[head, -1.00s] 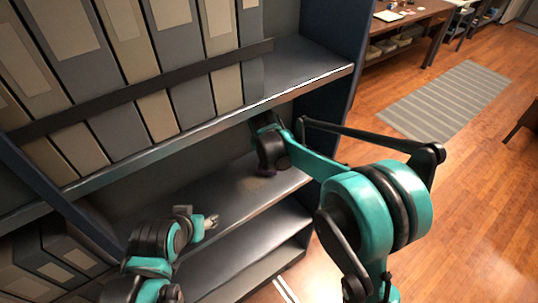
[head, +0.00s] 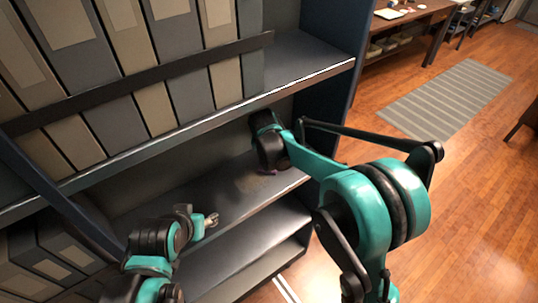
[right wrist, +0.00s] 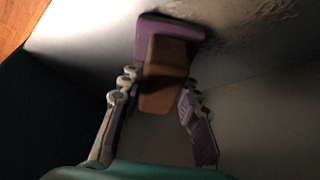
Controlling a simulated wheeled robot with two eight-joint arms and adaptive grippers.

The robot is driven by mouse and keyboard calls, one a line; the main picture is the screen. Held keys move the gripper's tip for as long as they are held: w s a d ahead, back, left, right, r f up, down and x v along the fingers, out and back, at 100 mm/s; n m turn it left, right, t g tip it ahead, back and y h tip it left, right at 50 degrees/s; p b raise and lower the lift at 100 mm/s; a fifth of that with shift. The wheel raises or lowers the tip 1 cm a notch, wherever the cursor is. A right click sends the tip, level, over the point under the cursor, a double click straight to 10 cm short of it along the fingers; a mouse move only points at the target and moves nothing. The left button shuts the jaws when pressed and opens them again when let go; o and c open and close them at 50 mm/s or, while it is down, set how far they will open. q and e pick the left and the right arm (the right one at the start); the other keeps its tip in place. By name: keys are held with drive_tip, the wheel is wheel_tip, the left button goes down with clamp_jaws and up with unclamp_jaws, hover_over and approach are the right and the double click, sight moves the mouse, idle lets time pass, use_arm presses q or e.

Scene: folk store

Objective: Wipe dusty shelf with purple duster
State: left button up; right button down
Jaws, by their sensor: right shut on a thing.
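The purple duster (right wrist: 170,28) has a brown handle block (right wrist: 164,75) and shows in the right wrist view. My right gripper (right wrist: 158,92) is shut on the duster, with a finger on each side of the handle. The purple pad lies against or very close to the grey shelf; contact is hard to judge. Dark specks of dust (right wrist: 265,18) lie on the shelf to the right of the pad. In the head view the dusty shelf (head: 225,195) is the middle board, and my right arm hides most of the duster.
Binders (head: 120,60) stand behind a dark rail on the board above. More boxes (head: 50,255) stand at lower left. The shelf's right side panel (head: 335,60) bounds the space. A striped rug (head: 445,98) lies on open wooden floor.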

drive_tip(key=shift+f, duration=0.2)
drive_tip(key=shift+s+a+r, duration=0.1)
drive_tip(key=shift+s+a, duration=0.4)
drive_tip(key=shift+a, duration=0.25)
drive_tip(key=shift+s+a+r, duration=0.1)
drive_tip(key=shift+s+a, duration=0.4)
drive_tip(key=shift+a, duration=0.2)
drive_tip(key=shift+s+a+f+b, duration=0.1)
drive_tip(key=shift+s+a+b, duration=0.05)
drive_tip(key=shift+s+a, duration=0.5)
drive_tip(key=shift+s+a+f+b, duration=0.15)
drive_tip(key=shift+s+a, duration=0.25)
drive_tip(key=shift+a, duration=0.3)
drive_tip(key=shift+s+a+r, duration=0.1)
drive_tip(key=shift+s+a, duration=0.45)
drive_tip(key=shift+a, duration=0.2)
drive_tip(key=shift+s+a+r, duration=0.1)
drive_tip(key=shift+s+a, duration=0.4)
drive_tip(key=shift+a, duration=0.25)
drive_tip(key=shift+s+a+f, duration=0.15)
drive_tip(key=shift+s+a, duration=0.9)
drive_tip(key=shift+a, duration=0.3)
drive_tip(key=shift+w, duration=0.1)
